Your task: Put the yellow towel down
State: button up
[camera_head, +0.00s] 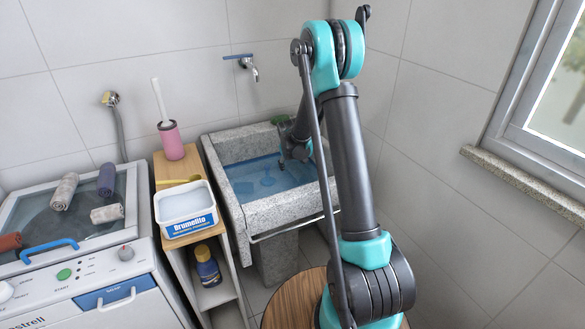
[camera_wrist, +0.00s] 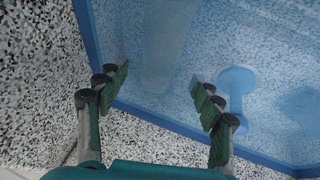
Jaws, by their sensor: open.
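I cannot make out a yellow towel for certain in either view. A flat yellowish strip (camera_head: 178,183) lies on the wooden shelf behind the white tub; I cannot tell if it is cloth. My gripper (camera_wrist: 163,92) is open, with nothing between its fingers. It is over the stone sink (camera_head: 280,215), which holds blue water (camera_head: 258,180). In the wrist view a pale long shape (camera_wrist: 163,45) shows in the water beyond the fingers; I cannot tell what it is. In the head view my arm hides part of the sink's right side.
Several rolled towels, including a purple one (camera_head: 106,179) and a red one (camera_head: 10,242), lie on the washing machine (camera_head: 95,285) at left. A white tub (camera_head: 185,209) stands on the wooden shelf, with a pink brush holder (camera_head: 171,140) behind. A tap (camera_head: 248,68) is above the sink.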

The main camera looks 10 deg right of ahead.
jog(key=v, duration=0.9)
jog(key=shift+s+r, duration=0.2)
